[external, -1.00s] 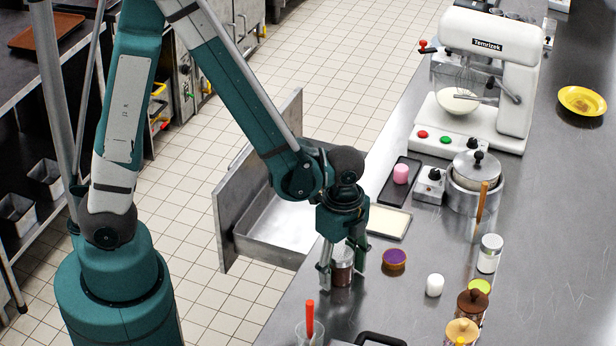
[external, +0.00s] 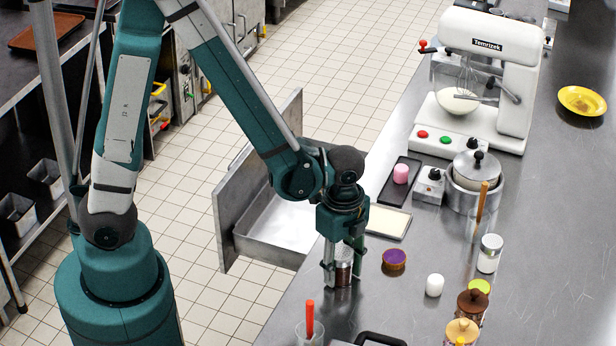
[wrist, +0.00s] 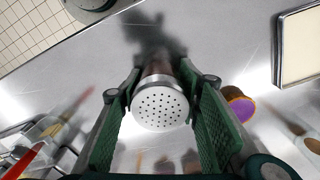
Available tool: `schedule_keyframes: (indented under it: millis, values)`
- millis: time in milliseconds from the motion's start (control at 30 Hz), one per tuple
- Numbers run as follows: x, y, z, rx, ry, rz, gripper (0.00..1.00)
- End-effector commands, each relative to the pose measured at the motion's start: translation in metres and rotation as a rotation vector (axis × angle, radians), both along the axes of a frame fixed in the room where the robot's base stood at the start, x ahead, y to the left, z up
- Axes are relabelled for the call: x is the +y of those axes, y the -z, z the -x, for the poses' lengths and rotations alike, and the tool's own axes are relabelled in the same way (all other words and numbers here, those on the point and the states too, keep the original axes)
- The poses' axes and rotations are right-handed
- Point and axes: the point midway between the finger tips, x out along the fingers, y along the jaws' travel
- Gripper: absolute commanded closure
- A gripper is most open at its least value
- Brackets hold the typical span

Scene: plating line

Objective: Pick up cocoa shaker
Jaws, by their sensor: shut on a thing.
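The cocoa shaker (external: 343,270) stands upright on the steel counter, a brown-filled cylinder with a metal top. In the wrist view its perforated silver lid (wrist: 160,110) faces the camera between the fingers. My gripper (external: 343,268) points down with one finger on each side of the shaker and is shut on it. The green finger pads also show on both sides of the shaker in the wrist view (wrist: 160,98). The shaker's base appears to rest on the counter.
A purple-topped cup (external: 394,259) stands close right of the shaker, with a white egg-shaped item (external: 435,285) beyond. A cream tray (external: 389,222) lies behind. A glass with a red handle (external: 310,325) stands in front. An open drawer (external: 275,245) is at the left.

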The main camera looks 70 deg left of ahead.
Motion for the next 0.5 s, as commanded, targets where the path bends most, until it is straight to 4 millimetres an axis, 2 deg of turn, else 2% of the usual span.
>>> schedule_keyframes:
  millis: [267,500]
  values:
    - [0.0,-0.011,0.001,0.0,0.0,0.0,0.8]
    - [0.0,-0.032,0.0,0.0,0.0,0.0,0.8]
